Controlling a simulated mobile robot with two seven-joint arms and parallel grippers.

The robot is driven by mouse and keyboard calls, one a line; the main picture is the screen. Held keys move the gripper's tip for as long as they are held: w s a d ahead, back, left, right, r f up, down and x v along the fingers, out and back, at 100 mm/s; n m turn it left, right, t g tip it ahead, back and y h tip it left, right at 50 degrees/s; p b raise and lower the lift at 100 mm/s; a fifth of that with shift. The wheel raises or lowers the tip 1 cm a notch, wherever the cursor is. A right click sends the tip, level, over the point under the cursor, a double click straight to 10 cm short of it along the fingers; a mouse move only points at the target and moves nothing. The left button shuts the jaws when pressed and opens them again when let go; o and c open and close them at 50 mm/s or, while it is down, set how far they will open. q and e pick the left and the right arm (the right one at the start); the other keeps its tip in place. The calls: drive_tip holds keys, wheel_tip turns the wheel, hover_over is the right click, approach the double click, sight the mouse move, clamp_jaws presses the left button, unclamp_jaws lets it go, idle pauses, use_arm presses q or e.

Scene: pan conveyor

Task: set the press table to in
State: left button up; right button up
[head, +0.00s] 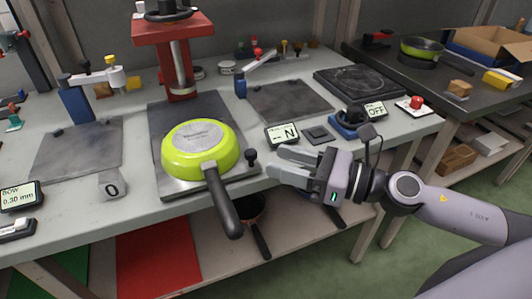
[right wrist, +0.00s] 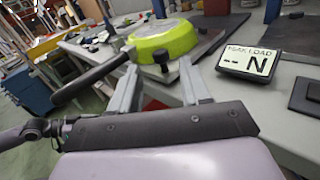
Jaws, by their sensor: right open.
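The press table is a dark sliding plate (head: 185,188) in front of the red press (head: 174,50), reaching the bench's front edge. A lime-green pan (head: 199,150) lies bottom up on it, its black handle hanging over the front edge. A small black knob (head: 251,156) stands at the plate's right side. My right gripper (head: 275,162) is open and empty just right of the knob. In the right wrist view the knob (right wrist: 162,60) shows between and beyond the open fingertips (right wrist: 159,68); no contact is visible. My left gripper is not in view.
A load display (head: 283,135) reading "-- N" stands close behind my right gripper. A dark mat (head: 289,100) lies behind it. An "OFF" display (head: 375,110) and a red button (head: 416,102) are at the right. A lower shelf (head: 300,232) runs under the bench.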

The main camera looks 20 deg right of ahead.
sight(252, 152)
drive_tip(key=shift+n, duration=0.4)
drive_tip(key=p+x, duration=0.1)
drive_tip(key=x, duration=0.1)
drive_tip(key=p+x, duration=0.1)
drive_tip(key=x, duration=0.1)
drive_tip(key=p+x, duration=0.1)
drive_tip(key=shift+w+a+r+p, duration=0.25)
drive_tip(key=shift+w+p, duration=0.05)
drive_tip(key=shift+p, duration=0.05)
drive_tip(key=shift+w+a+f, duration=0.1)
drive_tip(key=shift+w+a, duration=0.25)
drive_tip(key=shift+a, duration=0.05)
drive_tip(key=shift+w+a+f, duration=0.1)
clamp_jaws()
